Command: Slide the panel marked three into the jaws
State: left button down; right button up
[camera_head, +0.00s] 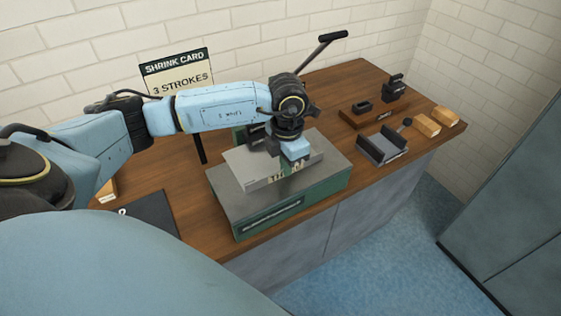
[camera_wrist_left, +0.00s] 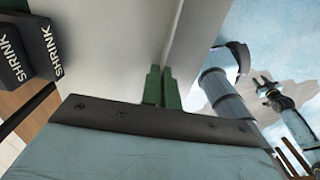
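A grey folded panel (camera_head: 252,170) lies level over a green-sided machine base (camera_head: 280,217) on the bench. Its front flange carries markings too small to read surely. In the left wrist view the panel (camera_wrist_left: 110,40) runs up from my fingers. Black jaw blocks lettered SHRINK (camera_wrist_left: 40,50) are at the upper left there, close to the panel's edge. Any overlap between panel and jaws is unclear. In the head view my arm partly hides the jaw area. My left gripper (camera_head: 287,170) is at the panel's right part; its green fingers (camera_wrist_left: 160,88) are closed on the flange.
A sign reading SHRINK CARD, 3 STROKES (camera_head: 178,73) stands behind my arm. A long lever (camera_head: 320,53) rises behind the machine. Right along the bench are a grey tray (camera_head: 381,147), a dark-topped tool stand (camera_head: 393,88) and wooden blocks (camera_head: 428,126). A dark mat (camera_head: 150,213) lies left.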

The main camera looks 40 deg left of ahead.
pick_arm(q)
jog(key=shift+w+a+b, duration=0.3)
jog(key=shift+w+a, duration=0.05)
jog(key=shift+a, duration=0.45)
jog(key=c, duration=1.6)
grip_release()
jog(key=shift+o, duration=0.3)
jog(key=o, duration=0.5)
notch_tip(320, 180, up, 7)
jog(key=p, duration=0.5)
jog(key=shift+d, duration=0.15)
